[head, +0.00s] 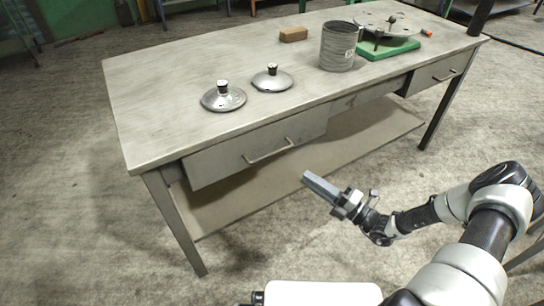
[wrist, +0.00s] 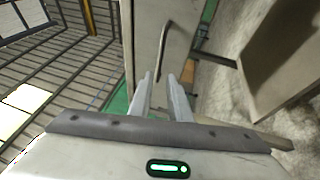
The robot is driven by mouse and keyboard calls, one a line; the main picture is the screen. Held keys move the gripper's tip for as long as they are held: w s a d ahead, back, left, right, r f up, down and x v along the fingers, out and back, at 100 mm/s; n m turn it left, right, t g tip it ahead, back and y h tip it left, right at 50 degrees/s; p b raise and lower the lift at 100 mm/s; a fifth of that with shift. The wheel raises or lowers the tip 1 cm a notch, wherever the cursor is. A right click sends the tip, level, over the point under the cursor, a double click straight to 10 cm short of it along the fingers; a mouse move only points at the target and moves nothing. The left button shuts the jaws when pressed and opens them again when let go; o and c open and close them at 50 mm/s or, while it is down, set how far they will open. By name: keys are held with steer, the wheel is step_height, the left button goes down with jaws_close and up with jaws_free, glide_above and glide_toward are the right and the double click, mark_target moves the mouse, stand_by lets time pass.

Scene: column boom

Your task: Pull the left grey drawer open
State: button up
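The left grey drawer (head: 225,160) sits under the front edge of the workbench, its front close under the tabletop. Its bar handle (head: 268,151) is on the middle of the front. My gripper (head: 306,178) is in front of the drawer, to the right of and below the handle in the head view, apart from it. In the wrist view my gripper (wrist: 160,76) has two fingers with a gap between them and nothing in it. The handle (wrist: 163,48) shows just beyond the fingertips there, against the grey drawer front (wrist: 145,35).
The workbench (head: 180,90) carries two metal lids (head: 223,98) (head: 272,80), a tin can (head: 338,48), a brown block (head: 293,34) and a green-based device (head: 388,48). A right drawer (head: 440,72) and a lower shelf (head: 300,175) are below. The floor in front is clear.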

mark_target(272, 155)
steer(key=b+x, duration=0.1)
steer(key=x, duration=1.4)
steer(key=shift+b, duration=0.35)
steer(key=shift+c, duration=0.4)
jaws_close()
